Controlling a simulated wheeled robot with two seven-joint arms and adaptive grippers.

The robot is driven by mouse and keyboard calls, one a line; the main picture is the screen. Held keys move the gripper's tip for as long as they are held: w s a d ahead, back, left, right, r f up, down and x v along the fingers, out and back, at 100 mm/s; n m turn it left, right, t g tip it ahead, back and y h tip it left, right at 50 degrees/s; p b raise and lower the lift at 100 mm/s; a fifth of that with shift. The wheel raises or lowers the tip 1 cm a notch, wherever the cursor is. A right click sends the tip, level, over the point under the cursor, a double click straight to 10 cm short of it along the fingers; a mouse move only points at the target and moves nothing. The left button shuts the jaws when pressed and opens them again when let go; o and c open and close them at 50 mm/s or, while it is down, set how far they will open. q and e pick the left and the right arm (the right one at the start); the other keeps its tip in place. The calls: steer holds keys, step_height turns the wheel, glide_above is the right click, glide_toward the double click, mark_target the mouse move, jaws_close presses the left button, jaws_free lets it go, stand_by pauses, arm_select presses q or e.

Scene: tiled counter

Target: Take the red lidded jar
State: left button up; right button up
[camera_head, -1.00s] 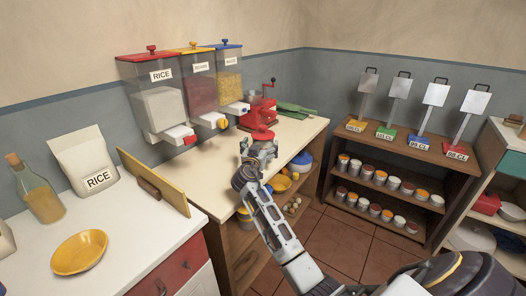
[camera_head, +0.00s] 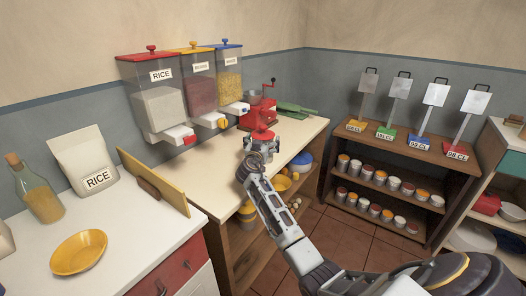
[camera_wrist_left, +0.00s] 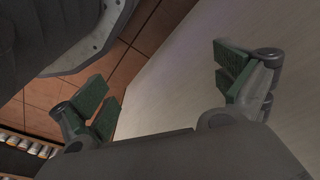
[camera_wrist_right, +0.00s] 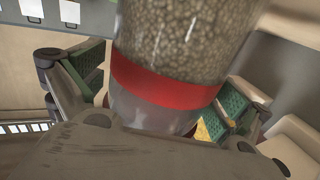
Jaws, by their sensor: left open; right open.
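A clear jar of beige grains with a red band (camera_wrist_right: 165,88) fills the middle of the right wrist view. It stands between the fingers of my right gripper (camera_wrist_right: 160,100), which is open; I cannot tell if either finger touches it. In the head view my right gripper (camera_head: 262,143) is over the far counter, just in front of a red part (camera_head: 260,134) that may be the jar's lid or the grinder's base. The gripper hides most of what is there. My left gripper (camera_wrist_left: 165,92) is open and empty in the left wrist view.
A red grinder (camera_head: 262,114) stands just behind my right gripper. Wall dispensers with red (camera_head: 151,95), yellow (camera_head: 198,82) and blue (camera_head: 229,75) lids hang to its left. A yellow board (camera_head: 153,184) and yellow plate (camera_head: 78,252) are on the near counter.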

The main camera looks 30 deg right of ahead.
mark_target(263, 126)
steer(key=shift+c, duration=0.3)
steer(key=c, duration=1.4)
arm_select(q)
steer(key=shift+f, duration=0.1)
arm_select(e)
steer(key=shift+r, duration=0.1)
steer(key=shift+c, duration=0.8)
steer(key=shift+r, duration=0.8)
step_height(263, 126, up, 7)
steer(key=shift+r+p, duration=0.15)
steer(key=shift+p, duration=0.55)
arm_select(q)
steer(key=shift+s+a+f, duration=0.1)
steer(key=shift+a+f, duration=0.1)
steer(key=shift+f, duration=0.6)
steer(key=shift+s+a+f, duration=0.15)
steer(key=shift+a+f, duration=0.1)
steer(key=shift+f, duration=0.55)
steer(key=shift+s+a+f, duration=0.1)
steer(key=shift+a+f, duration=0.1)
steer(key=shift+f, duration=0.6)
arm_select(e)
steer(key=shift+r, duration=0.6)
